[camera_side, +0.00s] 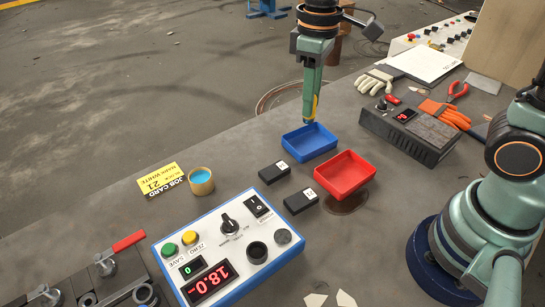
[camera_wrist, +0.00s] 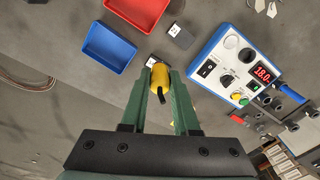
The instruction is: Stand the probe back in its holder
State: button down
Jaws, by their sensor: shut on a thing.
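My gripper (camera_side: 311,100) points down above the blue tray in the side view and is shut on the yellow probe (camera_side: 316,106). In the wrist view the yellow probe (camera_wrist: 159,78) sits between my green fingers (camera_wrist: 160,88), with a dark part beside it. The probe looks roughly upright; its lower end is mostly hidden by the fingers. The box (camera_wrist: 238,65) also shows at the right of the wrist view.
A blue tray (camera_side: 309,151) lies below my gripper, with a red tray (camera_side: 346,185) beside it. Two black blocks (camera_side: 274,172) (camera_side: 301,201) lie between the trays and the box. A cup with blue contents (camera_side: 201,182) stands left. Clamps (camera_side: 105,265) stand at the lower left.

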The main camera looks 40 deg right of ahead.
jog(key=s+a+r+n, duration=0.3)
jog(key=s+a+n, duration=0.25)
jog(key=a, duration=0.45)
jog(key=s+a+r+n, duration=0.35)
jog(key=a+n, duration=0.35)
jog(key=a, duration=0.3)
jog(key=f, duration=2)
jog(key=shift+s, duration=0.4)
jog(key=shift+f, duration=0.2)
jog(key=c, duration=0.7)
grip_release()
jog(key=shift+o, duration=0.2)
